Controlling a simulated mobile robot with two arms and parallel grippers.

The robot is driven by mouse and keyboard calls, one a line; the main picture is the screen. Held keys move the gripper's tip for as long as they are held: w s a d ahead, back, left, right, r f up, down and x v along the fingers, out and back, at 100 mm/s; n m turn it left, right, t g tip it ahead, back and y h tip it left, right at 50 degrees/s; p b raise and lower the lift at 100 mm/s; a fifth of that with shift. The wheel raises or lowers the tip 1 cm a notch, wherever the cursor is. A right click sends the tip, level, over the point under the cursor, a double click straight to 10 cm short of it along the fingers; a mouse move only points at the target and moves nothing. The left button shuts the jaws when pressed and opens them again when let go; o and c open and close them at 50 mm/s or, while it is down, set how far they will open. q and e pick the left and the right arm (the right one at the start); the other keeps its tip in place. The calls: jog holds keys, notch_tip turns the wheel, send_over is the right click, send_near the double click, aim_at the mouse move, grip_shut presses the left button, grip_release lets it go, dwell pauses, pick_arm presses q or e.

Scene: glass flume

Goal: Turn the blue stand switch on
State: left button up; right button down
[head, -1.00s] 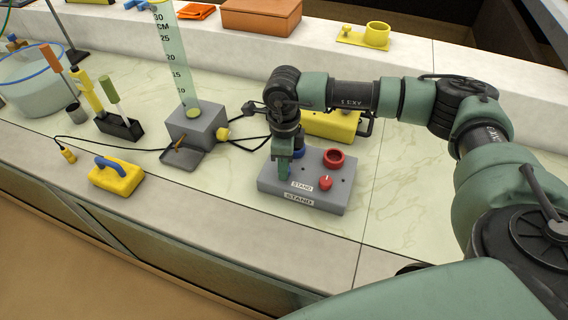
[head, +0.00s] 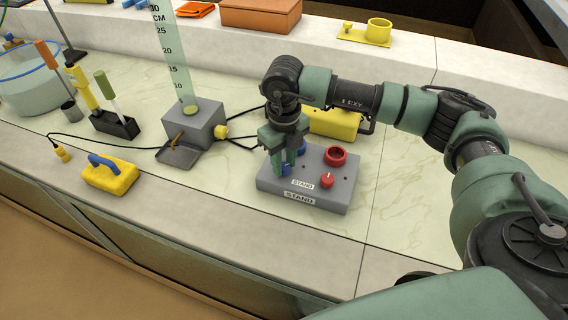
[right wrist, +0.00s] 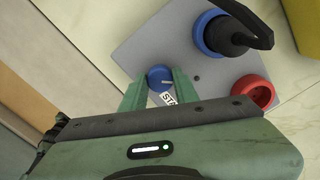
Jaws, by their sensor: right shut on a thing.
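The grey stand box (head: 335,197) with "STAND" labels sits on the bench in the middle of the head view. Its blue switch is a small round knob (right wrist: 159,75) with a pale pointer mark, seen in the right wrist view. My right gripper (head: 281,168) points down over the box's left front part. Its fingers (right wrist: 159,88) are shut on the blue switch, one on each side. In the head view the fingers partly hide the switch (head: 287,170). My left gripper is not in view.
The box also has a red knob (head: 327,180), a red socket (head: 335,155) and a blue socket (right wrist: 209,34) with a black plug. A yellow box (head: 335,123) stands behind. A grey base with a measuring tube (head: 173,60) and a yellow-blue block (head: 110,177) are to the left.

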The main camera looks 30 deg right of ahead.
aim_at(284, 165)
jog(key=m+b, duration=0.1)
jog(key=m, duration=0.3)
jog(key=shift+m, duration=0.3)
jog(key=m, duration=0.4)
jog(key=shift+w+r, duration=0.1)
jog(key=shift+m, duration=0.3)
jog(key=c, duration=1.1)
grip_release()
jog(key=shift+o, duration=0.2)
notch_tip(284, 165, up, 8)
jog(key=shift+f+b, duration=0.1)
jog(key=shift+b, duration=0.25)
